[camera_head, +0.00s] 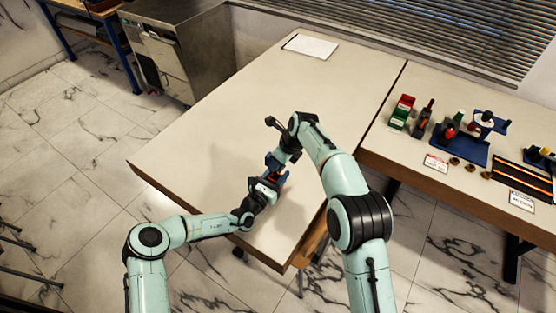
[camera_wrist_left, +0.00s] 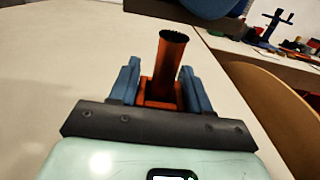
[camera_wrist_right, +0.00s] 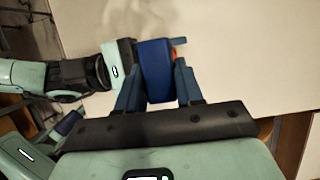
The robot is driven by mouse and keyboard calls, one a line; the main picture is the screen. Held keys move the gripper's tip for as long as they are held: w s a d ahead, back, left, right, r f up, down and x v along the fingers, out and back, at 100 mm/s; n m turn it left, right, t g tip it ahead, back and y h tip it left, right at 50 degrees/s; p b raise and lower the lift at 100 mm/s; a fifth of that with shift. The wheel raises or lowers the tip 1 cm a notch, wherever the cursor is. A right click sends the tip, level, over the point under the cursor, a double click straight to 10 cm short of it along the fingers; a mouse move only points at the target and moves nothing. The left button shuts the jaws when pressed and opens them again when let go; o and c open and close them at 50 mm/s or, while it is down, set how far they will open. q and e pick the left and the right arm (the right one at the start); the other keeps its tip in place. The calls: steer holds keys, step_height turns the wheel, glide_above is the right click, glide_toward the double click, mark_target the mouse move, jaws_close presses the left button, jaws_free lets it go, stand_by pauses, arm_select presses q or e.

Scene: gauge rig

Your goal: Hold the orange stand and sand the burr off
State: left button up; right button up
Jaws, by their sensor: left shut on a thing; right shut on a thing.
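The orange stand, a round upright tube (camera_wrist_left: 170,62) on a square base (camera_wrist_left: 158,94), stands between the fingers of my left gripper (camera_wrist_left: 160,72), which is shut on its base. The tube's top rim is dark; I cannot make out the burr. My right gripper (camera_wrist_right: 158,66) is shut on a dark blue block (camera_wrist_right: 156,75), probably the sanding block. In the head view the right gripper (camera_head: 274,160) is just beyond the left one (camera_head: 274,182). A bit of orange shows behind the block in the right wrist view (camera_wrist_right: 176,53). Whether block and tube touch is hidden.
Both grippers work near the front right of the pale table (camera_head: 215,130), mostly bare except for a white sheet (camera_head: 310,46) at the back. A second table (camera_head: 400,148) at right holds a red-green box (camera_head: 402,112), a blue tray (camera_head: 460,148) and small parts.

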steer(key=shift+f, duration=0.65)
steer(key=shift+a, duration=0.1)
steer(key=shift+w+a+f, duration=0.1)
steer(key=shift+w+a, duration=0.3)
steer(key=shift+a, duration=0.2)
stand_by(0.3)
steer(key=shift+d, duration=0.1)
steer(key=shift+s+d+f, duration=0.1)
steer(key=shift+s+d, duration=0.4)
steer(key=shift+d, duration=0.2)
steer(key=shift+s+d+f, duration=0.1)
steer(key=shift+s+d, duration=0.35)
steer(key=shift+d, duration=0.2)
steer(key=shift+w+a, duration=0.45)
steer(key=shift+a, duration=0.25)
steer(key=shift+w+a, duration=0.4)
steer(key=shift+a, duration=0.3)
